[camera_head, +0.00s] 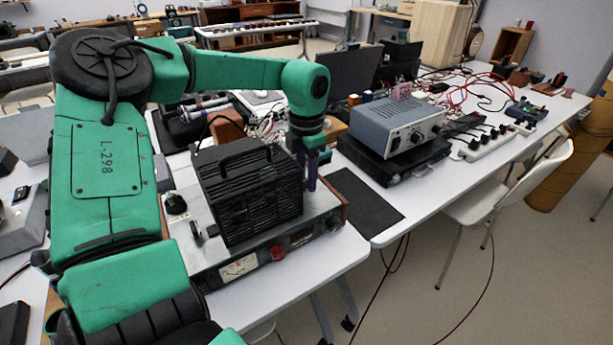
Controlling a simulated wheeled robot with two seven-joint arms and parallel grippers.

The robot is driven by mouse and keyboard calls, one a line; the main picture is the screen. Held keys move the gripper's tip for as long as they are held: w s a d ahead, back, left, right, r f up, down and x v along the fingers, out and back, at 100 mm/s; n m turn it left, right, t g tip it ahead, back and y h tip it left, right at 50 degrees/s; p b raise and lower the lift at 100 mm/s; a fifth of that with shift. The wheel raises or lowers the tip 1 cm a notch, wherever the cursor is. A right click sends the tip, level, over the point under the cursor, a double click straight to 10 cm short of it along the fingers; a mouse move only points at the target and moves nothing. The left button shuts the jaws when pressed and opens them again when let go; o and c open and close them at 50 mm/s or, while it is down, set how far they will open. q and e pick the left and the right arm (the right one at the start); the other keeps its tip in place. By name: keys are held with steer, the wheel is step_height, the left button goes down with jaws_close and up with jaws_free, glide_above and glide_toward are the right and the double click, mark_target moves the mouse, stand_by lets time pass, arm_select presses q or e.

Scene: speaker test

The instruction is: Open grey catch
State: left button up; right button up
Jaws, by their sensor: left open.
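My left arm comes in from the left and arches over the bench. Its gripper (307,172) points down at the right side of a black slatted box with a top handle (248,185). The purple fingers are close to that side of the box; I cannot tell whether they touch it. The gripper is open, with nothing visible between its fingers. The box stands on a metal-topped unit with a meter and a red knob (278,252). I cannot make out the grey catch for certain; the side of the box by the gripper is largely hidden. My right gripper is out of view.
A grey-blue instrument (397,124) sits on a black case on the right-hand table. A dark mat (364,200) lies bare to the right of the gripper. Power strips and red cables (470,90) lie farther back. A white chair (510,190) stands at the right.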

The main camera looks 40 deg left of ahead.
arm_select(q)
steer(key=shift+f, duration=0.2)
jaws_close()
